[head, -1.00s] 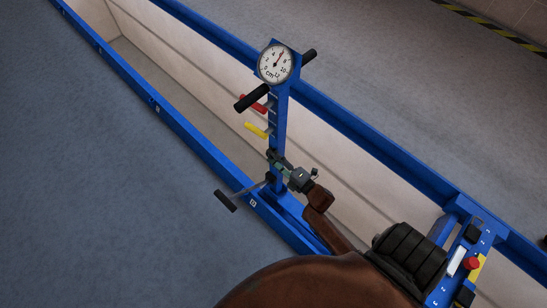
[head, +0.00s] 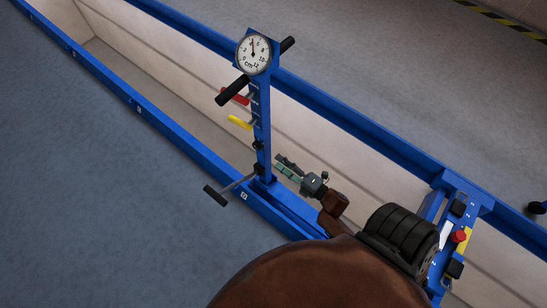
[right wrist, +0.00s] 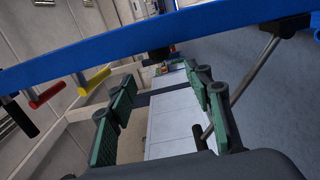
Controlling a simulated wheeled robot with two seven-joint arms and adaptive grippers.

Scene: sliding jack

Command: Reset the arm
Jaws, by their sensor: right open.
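The blue jack post (head: 262,125) stands on the near blue rail, with a round dial (head: 254,53) and a black crossbar (head: 232,90) at its top. A red lever (head: 235,96) and a yellow lever (head: 240,124) stick out from its side. A thin arm with a black grip (head: 215,195) extends from its foot to the left. My right gripper (head: 279,165) is open and empty, just right of the lower post. My left gripper is out of view.
Blue rails (head: 125,92) border a long pale pit (head: 180,90). A blue panel with a red button (head: 460,236) is at the lower right. The grey floor (head: 90,190) at left is clear. In the right wrist view, the blue post (right wrist: 150,42) crosses the top.

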